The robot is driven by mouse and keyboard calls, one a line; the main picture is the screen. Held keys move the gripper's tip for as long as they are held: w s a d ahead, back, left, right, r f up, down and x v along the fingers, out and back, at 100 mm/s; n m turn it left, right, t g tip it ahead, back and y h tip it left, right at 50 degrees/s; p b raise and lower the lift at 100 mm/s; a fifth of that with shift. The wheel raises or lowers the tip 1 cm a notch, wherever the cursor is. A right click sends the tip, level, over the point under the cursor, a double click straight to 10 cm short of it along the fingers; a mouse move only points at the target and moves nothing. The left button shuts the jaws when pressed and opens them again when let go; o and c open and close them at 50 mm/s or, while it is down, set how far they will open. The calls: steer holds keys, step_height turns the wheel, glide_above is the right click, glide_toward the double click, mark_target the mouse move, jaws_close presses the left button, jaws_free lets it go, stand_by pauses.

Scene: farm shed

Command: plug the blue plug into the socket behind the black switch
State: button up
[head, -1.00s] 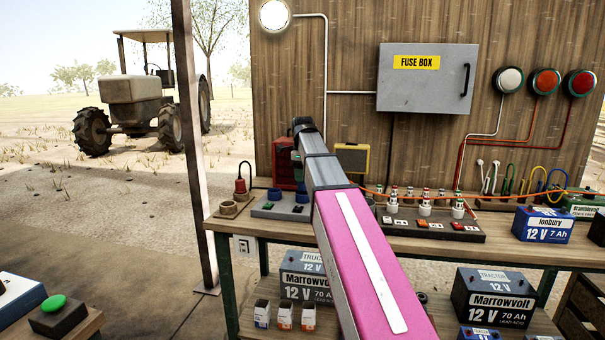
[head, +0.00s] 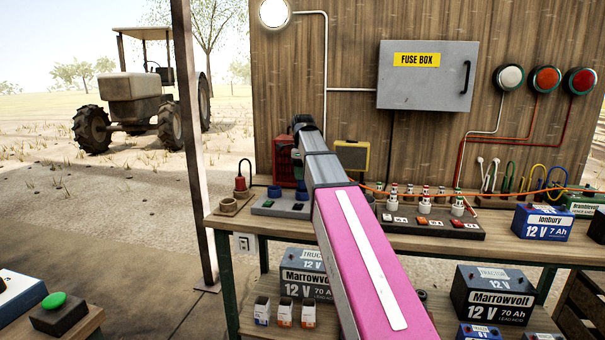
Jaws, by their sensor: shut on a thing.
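My gripper (head: 298,158) is over the left end of the bench, at the far end of my pink and grey arm. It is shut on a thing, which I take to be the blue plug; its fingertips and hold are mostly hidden. Below it lies a grey socket board (head: 263,211) with a green switch (head: 268,204) and a black switch (head: 297,208). Behind the switches are a blue round socket (head: 274,192) and another blue piece (head: 302,195), close under my gripper. Whether that piece is socket or plug, and whether they touch, I cannot tell.
A red plug (head: 240,184) stands in a wooden holder left of the board, beside an empty holder (head: 228,207). A red box (head: 286,174) and a yellow box (head: 351,156) stand behind. A switch board (head: 440,225) and batteries (head: 541,223) fill the right.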

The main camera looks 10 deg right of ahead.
steer(key=shift+f, duration=1.85)
stand_by(2.0)
steer(key=o, duration=1)
steer(key=shift+o, duration=0.2)
steer(key=shift+r, duration=4.5)
steer(key=shift+s, duration=0.1)
